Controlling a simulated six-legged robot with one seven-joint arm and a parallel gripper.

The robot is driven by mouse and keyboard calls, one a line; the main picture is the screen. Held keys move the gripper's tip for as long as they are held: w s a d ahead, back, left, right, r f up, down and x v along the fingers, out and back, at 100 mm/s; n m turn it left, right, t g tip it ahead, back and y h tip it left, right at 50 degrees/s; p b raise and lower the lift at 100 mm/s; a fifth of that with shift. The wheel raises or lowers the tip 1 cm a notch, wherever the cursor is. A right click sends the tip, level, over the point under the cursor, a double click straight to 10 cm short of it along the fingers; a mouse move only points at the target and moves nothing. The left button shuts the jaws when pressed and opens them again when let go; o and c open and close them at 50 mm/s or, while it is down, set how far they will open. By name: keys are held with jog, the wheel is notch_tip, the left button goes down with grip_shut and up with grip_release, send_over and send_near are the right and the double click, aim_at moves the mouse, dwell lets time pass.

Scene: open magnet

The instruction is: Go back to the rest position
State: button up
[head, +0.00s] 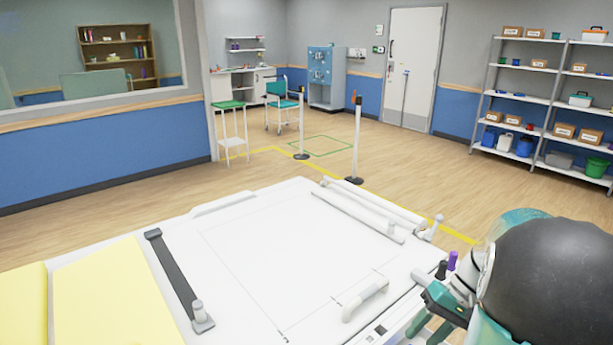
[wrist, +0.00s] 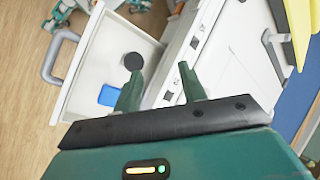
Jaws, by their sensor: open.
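My gripper (wrist: 161,88) shows in the wrist view with its two green fingers spread apart and nothing between them. It is above a white open drawer (wrist: 88,65) with a grey bar handle (wrist: 57,58). A round black object (wrist: 133,61) and a small blue object (wrist: 108,95) lie in the drawer, near the left finger in the picture. In the head view my arm fills the lower right corner, and I cannot make out the fingertips there.
A white table-like unit (head: 255,255) with a white handle (head: 365,297), a dark strap (head: 175,275) and yellow pads (head: 110,290) fills the foreground. Barrier posts (head: 301,130), a green-topped stand (head: 232,106) and shelves (head: 515,98) stand beyond. The floor between is clear.

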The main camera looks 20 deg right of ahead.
jog(key=s+a+r+n+t+h, duration=0.1)
jog(key=a+r, duration=0.3)
jog(key=a, duration=0.4)
jog(key=s+a+r+n+t+h, duration=0.1)
jog(key=a+r+n+t+h, duration=0.1)
jog(key=a, duration=0.6)
jog(key=s+a+r+n+t+h, duration=0.1)
jog(key=a+r+t+h, duration=0.1)
jog(key=a+r, duration=0.3)
jog(key=a+h, duration=0.1)
jog(key=a, duration=0.2)
jog(key=shift+s+r+n+h, duration=0.3)
jog(key=shift+s, duration=0.05)
jog(key=shift+d, duration=0.15)
